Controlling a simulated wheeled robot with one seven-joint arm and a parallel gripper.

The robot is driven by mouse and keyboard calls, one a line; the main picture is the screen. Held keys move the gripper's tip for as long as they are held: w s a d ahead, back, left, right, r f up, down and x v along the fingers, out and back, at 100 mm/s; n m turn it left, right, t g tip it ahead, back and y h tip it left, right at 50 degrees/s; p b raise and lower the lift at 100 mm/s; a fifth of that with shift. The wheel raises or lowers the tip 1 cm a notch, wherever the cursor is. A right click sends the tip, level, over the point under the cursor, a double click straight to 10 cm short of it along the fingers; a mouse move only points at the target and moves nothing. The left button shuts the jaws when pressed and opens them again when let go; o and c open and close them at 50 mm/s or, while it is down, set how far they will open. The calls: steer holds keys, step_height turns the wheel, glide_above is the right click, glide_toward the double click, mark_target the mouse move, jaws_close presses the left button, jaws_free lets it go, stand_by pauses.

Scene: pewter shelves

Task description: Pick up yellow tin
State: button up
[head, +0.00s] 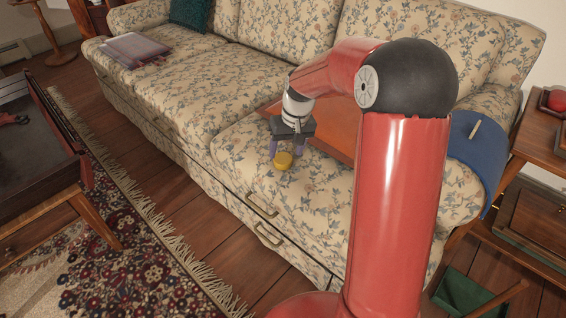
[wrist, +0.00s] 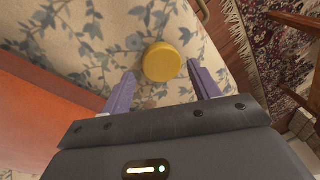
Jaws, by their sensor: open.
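The yellow tin (head: 283,161) is a small round tin lying on the seat of the floral sofa, near its front edge. In the wrist view the tin (wrist: 161,62) shows its flat round top, just past the fingertips and between their lines. My gripper (head: 287,148) is right above or beside the tin in the head view, pointing down. In the wrist view my gripper (wrist: 158,78) has its two purple fingers spread apart with nothing between them. I cannot tell the exact height gap between the fingertips and the tin.
An orange-brown flat board or box (wrist: 40,115) lies on the sofa seat (head: 190,95) close to my gripper. Plastic-like folders (head: 137,48) lie at the far left of the seat. A blue cloth (head: 472,150) covers the right armrest. A dark tray table (head: 35,140) stands left.

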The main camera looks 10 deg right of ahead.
mark_target(284, 158)
steer(key=f, duration=0.3)
steer(key=shift+w+a+f, duration=0.15)
steer(key=shift+w+a, duration=0.1)
steer(key=shift+a, duration=0.1)
steer(key=c, duration=0.7)
steer(key=shift+c, duration=0.2)
